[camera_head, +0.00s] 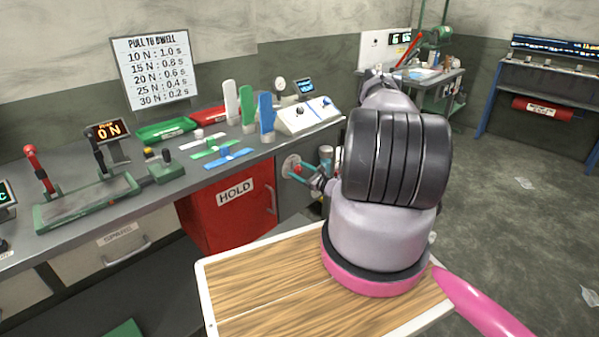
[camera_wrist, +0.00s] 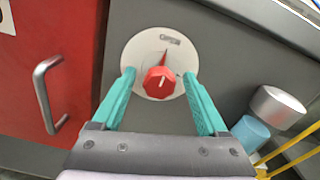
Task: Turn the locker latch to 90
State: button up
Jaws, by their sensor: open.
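The latch is a red faceted knob (camera_wrist: 159,82) with a thin red pointer on a round pale dial plate (camera_wrist: 133,52), on a grey locker front (camera_wrist: 225,60). The pointer points up and slightly right, just below a small label too small to read. My gripper (camera_wrist: 159,74) is open, with one teal finger on each side of the knob; gaps show, and I see no contact. In the head view the dial plate (camera_head: 290,166) shows below the bench edge, with my gripper (camera_head: 303,171) at it, small and partly hidden by my arm.
A red cabinet marked HOLD (camera_head: 228,208) with a metal handle (camera_wrist: 47,95) is left of the dial. A blue cylinder (camera_wrist: 250,134), a metal cylinder (camera_wrist: 278,106) and yellow bars (camera_wrist: 292,148) are close right of my gripper. The bench top (camera_head: 200,172) juts above.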

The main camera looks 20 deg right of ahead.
grip_shut()
jog(key=shift+m, duration=0.3)
jog(key=m, duration=0.8)
jog(key=shift+m, duration=0.4)
jog(key=m, duration=0.4)
jog(key=shift+d+m, duration=0.1)
jog(key=shift+m, duration=0.2)
jog(key=shift+f+m, duration=0.1)
jog(key=shift+m, duration=1.8)
